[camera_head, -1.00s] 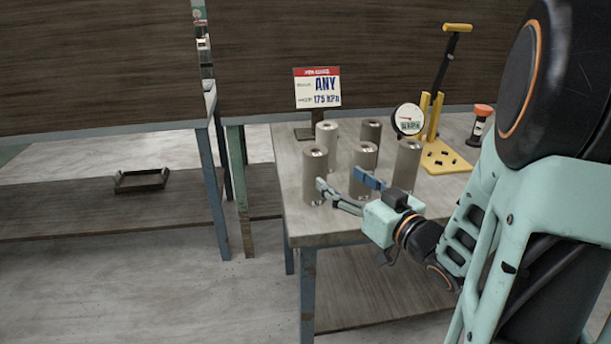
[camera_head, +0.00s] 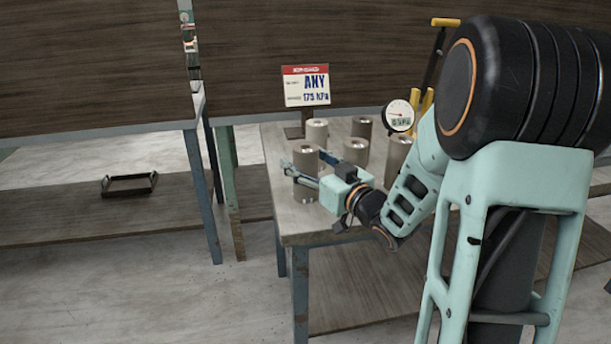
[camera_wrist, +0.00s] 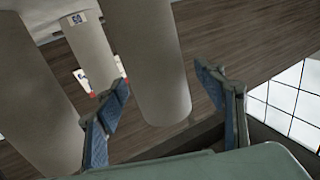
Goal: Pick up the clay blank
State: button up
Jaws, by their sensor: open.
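Several grey cylindrical clay blanks with a hole in the top stand upright on the table (camera_head: 290,215). My gripper (camera_head: 307,163) is open at the front-left blank (camera_head: 306,188). One finger passes in front of this blank and the other reaches toward its far side. In the wrist view my gripper (camera_wrist: 160,80) has its blue-padded fingers on either side of one blank (camera_wrist: 155,55), with space visible at its right. I cannot tell whether a finger touches it. A second blank (camera_wrist: 35,95) is close to the left finger.
More blanks (camera_head: 317,130) stand close behind and to the right. A sign (camera_head: 306,86) reads "ANY" and "175 kPa". A round gauge (camera_head: 398,116) and a yellow-handled tool (camera_head: 445,22) are at the back right.

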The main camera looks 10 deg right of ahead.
jog(key=shift+w, duration=0.1)
grip_shut()
jog(key=shift+r, duration=0.1)
dwell(0.4)
